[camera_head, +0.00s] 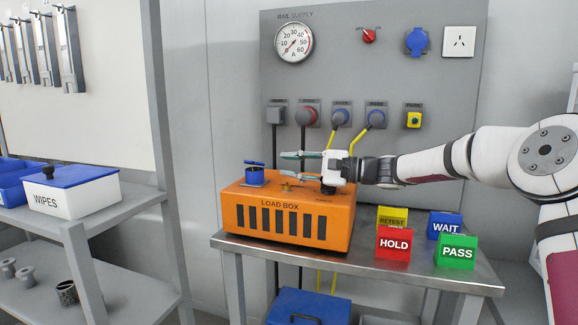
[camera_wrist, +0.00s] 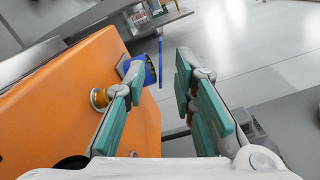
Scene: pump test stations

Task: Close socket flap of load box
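The orange load box (camera_head: 270,218) stands on the metal bench. Its blue socket (camera_head: 255,178) is at the left of its top. The blue socket flap (camera_head: 254,162) shows as a thin strip above the socket with a gap between them, so it stands open. In the wrist view, the socket (camera_wrist: 150,72) is partly hidden behind the left finger, and the flap (camera_wrist: 160,62) is a thin edge-on line beside it. My gripper (camera_head: 283,164) is open and empty above the box, right of the socket. The flap lies in line with the gap between the fingertips, apart from them.
A brass terminal (camera_head: 286,188) stands on the box top between socket and gripper base. Yellow RETEST (camera_head: 392,217), red HOLD (camera_head: 394,243), blue WAIT (camera_head: 444,226) and green PASS (camera_head: 456,252) blocks stand right of the box. The grey supply panel (camera_head: 375,75) with plugs and cables is behind.

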